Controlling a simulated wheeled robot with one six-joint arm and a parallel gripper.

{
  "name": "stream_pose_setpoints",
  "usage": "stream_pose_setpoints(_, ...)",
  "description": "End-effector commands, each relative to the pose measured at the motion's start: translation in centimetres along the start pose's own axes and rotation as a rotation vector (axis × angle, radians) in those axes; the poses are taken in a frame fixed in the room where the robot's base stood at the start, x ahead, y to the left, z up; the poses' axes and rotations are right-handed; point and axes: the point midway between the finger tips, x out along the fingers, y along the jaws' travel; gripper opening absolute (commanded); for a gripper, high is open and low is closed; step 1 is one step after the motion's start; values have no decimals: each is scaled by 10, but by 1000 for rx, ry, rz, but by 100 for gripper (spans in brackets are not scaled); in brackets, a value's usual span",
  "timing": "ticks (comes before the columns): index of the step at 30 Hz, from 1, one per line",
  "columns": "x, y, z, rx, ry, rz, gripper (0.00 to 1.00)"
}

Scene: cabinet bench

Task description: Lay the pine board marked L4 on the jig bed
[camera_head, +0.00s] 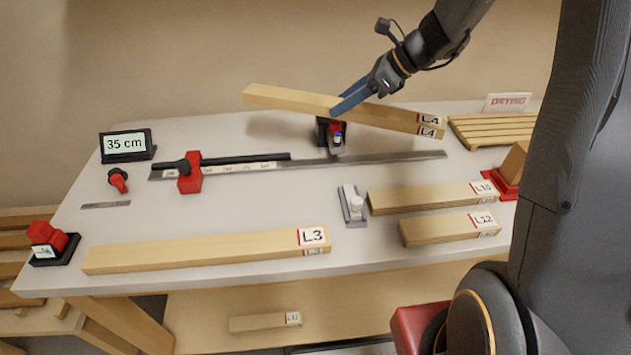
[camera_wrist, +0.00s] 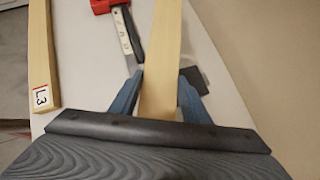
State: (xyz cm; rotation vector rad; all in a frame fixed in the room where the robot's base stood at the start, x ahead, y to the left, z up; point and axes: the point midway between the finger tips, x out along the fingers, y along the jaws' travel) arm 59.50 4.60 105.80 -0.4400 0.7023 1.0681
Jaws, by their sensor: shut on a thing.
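The pine board marked L4 (camera_head: 290,99) is a long pale bar in the air above the back of the bench, with its label at the right end. My gripper (camera_head: 350,101) is shut on it near the middle. In the wrist view the board (camera_wrist: 166,45) runs away from me between the blue fingers of my gripper (camera_wrist: 160,98). Below the board lies a long flat grey metal strip (camera_head: 400,158) with a black rail and a red stop (camera_head: 189,173), which looks like the jig bed. A gap shows between board and strip.
Board L3 (camera_head: 200,252) lies along the front edge. Boards L10 (camera_head: 425,198) and L12 (camera_head: 445,230) lie at the right, beside a grey and white clamp (camera_head: 352,204). A display reading 35 cm (camera_head: 125,145) stands at left, a slatted drying rack (camera_head: 490,130) at back right.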

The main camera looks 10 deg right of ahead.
Motion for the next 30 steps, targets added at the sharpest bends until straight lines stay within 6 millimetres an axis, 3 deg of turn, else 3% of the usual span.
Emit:
stream_pose_setpoints(6, -20, 35, -48, -235, 2, 236, 2)
stream_pose_setpoints(12, -31, 47, -71, -307, 2, 308, 2)
stream_pose_setpoints(21, 0, 48, -104, -313, 2, 315, 2)
stream_pose_setpoints(30, 21, 49, -124, -310, 2, 315, 2)
